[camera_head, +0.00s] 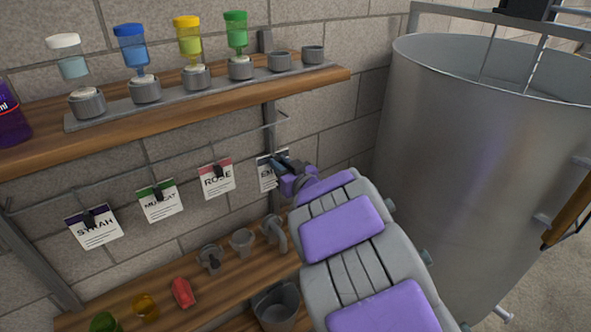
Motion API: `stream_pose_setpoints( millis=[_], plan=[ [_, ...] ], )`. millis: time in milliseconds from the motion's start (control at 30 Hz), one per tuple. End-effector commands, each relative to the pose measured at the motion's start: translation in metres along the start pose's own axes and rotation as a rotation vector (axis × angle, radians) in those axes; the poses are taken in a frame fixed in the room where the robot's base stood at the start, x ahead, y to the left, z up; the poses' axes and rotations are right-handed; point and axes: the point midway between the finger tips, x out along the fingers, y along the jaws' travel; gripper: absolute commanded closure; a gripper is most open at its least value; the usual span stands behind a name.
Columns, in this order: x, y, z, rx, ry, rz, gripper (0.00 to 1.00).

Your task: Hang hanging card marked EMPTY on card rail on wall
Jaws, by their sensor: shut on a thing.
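The white card marked EMPTY (266,178) is at the right end of a row of cards, and its lettering is partly covered by my gripper (281,163). My gripper is shut on this card near its upper right edge. The thin card rail (270,124) runs along the wall under the upper shelf, above the cards. The EMPTY card is about in line with the others. I cannot tell whether it touches the rail. To its left are the cards ROSE (216,183), MUSCAT (160,204) and SYRAH (95,230), each with a dark clip at its top.
A large steel tank (470,150) stands close on the right.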

Motion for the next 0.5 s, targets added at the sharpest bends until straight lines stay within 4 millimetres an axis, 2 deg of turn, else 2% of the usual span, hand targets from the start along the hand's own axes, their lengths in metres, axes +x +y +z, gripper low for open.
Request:
stream_pose_setpoints(
  millis=[300, 500],
  plan=[
    [0.009, 0.022, -0.001, 0.016, 0.008, 0.004, 1.00],
    [0.030, 0.012, -0.002, 0.009, 0.007, 0.002, 1.00]
  ],
)
